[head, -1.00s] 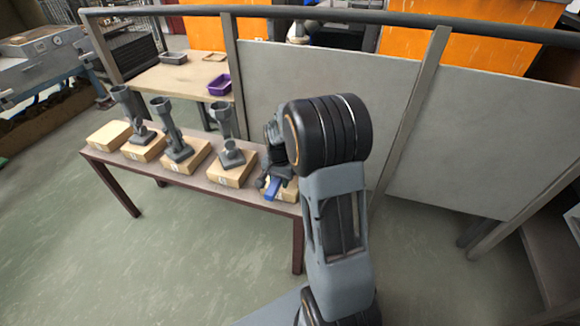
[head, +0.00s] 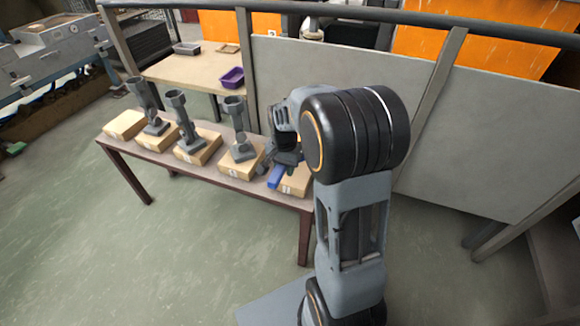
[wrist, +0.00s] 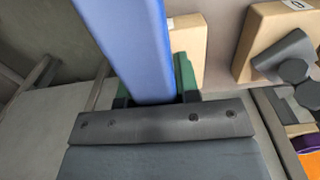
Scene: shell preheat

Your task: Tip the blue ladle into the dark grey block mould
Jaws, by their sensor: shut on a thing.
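The blue ladle (head: 275,177) is in my gripper (head: 284,162) over the right end of the long bench in the head view. In the wrist view its flat blue shaft (wrist: 125,40) runs up out of the picture from between my green-padded jaws (wrist: 155,95). My gripper is shut on it. The ladle's bowl is not clearly seen. A grey open tray (head: 187,48), which looks like the dark grey block mould, lies on the wooden table behind, well left of and beyond my gripper. It is not clearly seen in the wrist view.
The long bench (head: 219,185) carries several tan blocks, some with grey funnel-like stands (head: 237,130). On the wooden table (head: 165,70) are a purple tray (head: 232,78) and a tan tray (head: 228,48). A rail with grey panels (head: 330,85) stands behind. Green floor lies clear in front.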

